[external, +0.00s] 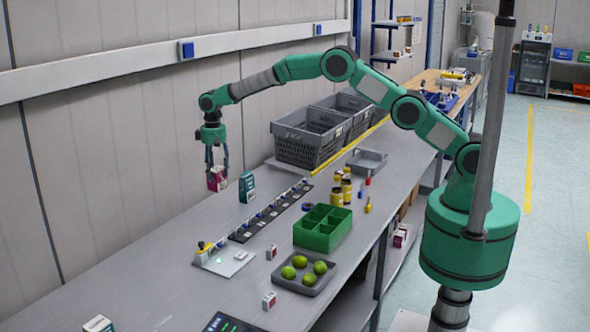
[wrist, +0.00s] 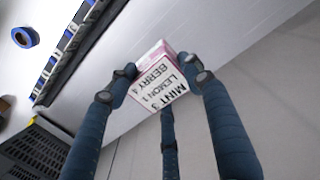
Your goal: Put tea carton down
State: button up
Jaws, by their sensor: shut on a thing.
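The tea carton (external: 216,180) is a small pink and white box. My gripper (external: 216,165) is shut on it and holds it near the wall, at the back edge of the worktop (external: 185,240). In the wrist view my gripper (wrist: 166,84) has its dark fingers around the carton (wrist: 165,88), whose printed face reads mint 3, lemon 1, berry 4. I cannot tell whether the carton's bottom touches the worktop.
A teal and white carton (external: 247,187) stands just right of my gripper. A dark strip with several small items (external: 270,212) lies in front.

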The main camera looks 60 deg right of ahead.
jog(key=f, duration=0.3)
jog(key=shift+w+d, duration=0.15)
jog(key=shift+d, duration=0.1)
jog(key=shift+a+f, duration=0.1)
jog(key=shift+f, duration=0.35)
notch_tip(320, 180, down, 6)
jog(key=shift+f, duration=0.2)
jog(key=shift+f, duration=1.75)
jog(key=shift+f, duration=0.2)
